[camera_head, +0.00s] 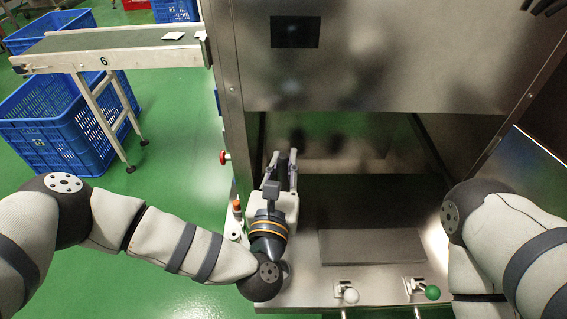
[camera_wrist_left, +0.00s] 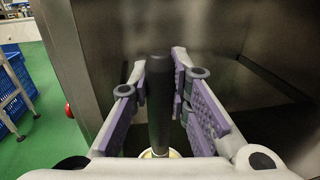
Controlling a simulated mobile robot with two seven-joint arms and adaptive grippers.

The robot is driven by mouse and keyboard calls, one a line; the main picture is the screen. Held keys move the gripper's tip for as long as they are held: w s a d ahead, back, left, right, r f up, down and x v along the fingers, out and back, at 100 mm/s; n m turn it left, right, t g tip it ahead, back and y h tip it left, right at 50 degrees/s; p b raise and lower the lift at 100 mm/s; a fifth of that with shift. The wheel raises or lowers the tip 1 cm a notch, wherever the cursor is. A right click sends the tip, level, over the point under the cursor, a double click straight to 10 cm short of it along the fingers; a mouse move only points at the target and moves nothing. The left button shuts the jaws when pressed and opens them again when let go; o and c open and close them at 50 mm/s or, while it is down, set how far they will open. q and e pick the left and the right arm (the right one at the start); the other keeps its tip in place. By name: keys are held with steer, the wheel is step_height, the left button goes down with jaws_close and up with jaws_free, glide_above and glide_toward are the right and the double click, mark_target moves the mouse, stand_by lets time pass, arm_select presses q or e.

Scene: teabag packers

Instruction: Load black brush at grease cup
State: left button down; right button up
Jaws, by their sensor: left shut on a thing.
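The black brush (camera_wrist_left: 160,105) shows as a dark upright handle between the purple-padded fingers of my left gripper (camera_wrist_left: 160,75) in the left wrist view. The gripper is shut on it. A pale, round-rimmed thing, apparently the grease cup (camera_wrist_left: 158,154), shows at the handle's lower end, mostly hidden by the gripper body. I cannot tell whether the brush touches it. In the head view my left gripper (camera_head: 282,158) is at the left side of the machine opening, and its body hides the cup. My right arm is at the right edge, its gripper out of view.
The steel machine (camera_head: 390,60) has a wall just left of my left gripper and a dark recess behind it. A grey plate (camera_head: 372,247) lies on the ledge, with a white knob (camera_head: 350,295) and green knob (camera_head: 432,292) in front. A conveyor (camera_head: 110,50) stands at left.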

stand_by(0.5)
arm_select(q)
step_height(320, 180, up, 7)
steer(key=p, duration=0.4)
steer(key=shift+r, duration=0.1)
arm_select(e)
steer(key=shift+t, duration=0.4)
steer(key=v, duration=0.4)
steer(key=shift+w, duration=0.2)
